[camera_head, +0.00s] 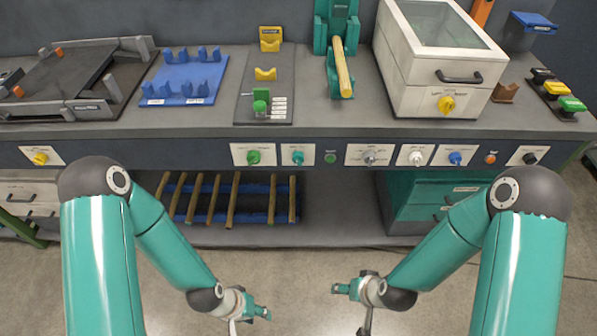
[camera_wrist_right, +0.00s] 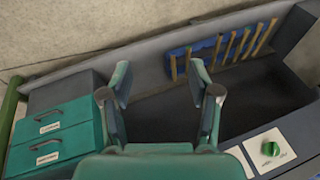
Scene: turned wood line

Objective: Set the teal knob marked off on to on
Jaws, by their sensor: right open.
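The teal knob (camera_head: 297,157) sits on a white plate on the bench's front panel, near the middle in the head view. Its label is too small to read, so its setting cannot be told. My left gripper (camera_head: 262,312) is low in front of the bench, below and left of the knob, with its fingers apart and empty. My right gripper (camera_head: 345,288) is also low in front of the bench, below and right of the knob. The right wrist view shows this gripper (camera_wrist_right: 160,80) open, with nothing between its fingers. Neither gripper touches the panel.
A green knob (camera_head: 254,157) is left of the teal knob, and a round green button (camera_head: 330,158) is right of it. Grey (camera_head: 369,156), white (camera_head: 416,157) and blue (camera_head: 455,158) knobs follow. A slatted rack (camera_head: 282,216) lies below the panel. Floor before the bench is clear.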

